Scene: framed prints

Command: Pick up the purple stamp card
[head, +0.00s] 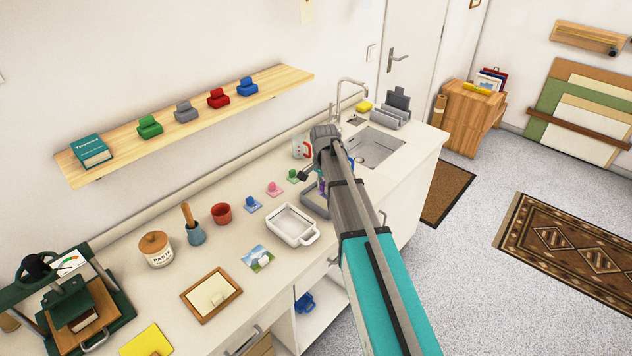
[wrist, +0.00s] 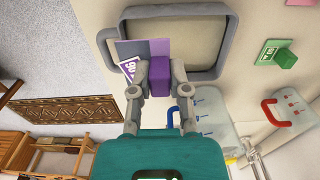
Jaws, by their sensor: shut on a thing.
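The purple stamp card (wrist: 158,47) is in the wrist view, a flat card in two purple shades with a raised purple block and a small white-lettered label at one corner. My gripper (wrist: 160,76) is shut on the block, with one finger on each side of it. The card overlaps the rim of a grey tray (wrist: 215,74) in this view; I cannot tell how high it is above it. In the head view only a sliver of purple (head: 321,184) shows, mostly hidden by my arm over the counter.
A white tray (head: 283,229) stands left of my arm. Green (head: 295,176), pink (head: 273,188) and blue (head: 253,205) stamp cards lie along the counter behind. A clear jug with a red handle (head: 302,147), a sink (head: 372,147) and a tap (head: 345,92) are nearby.

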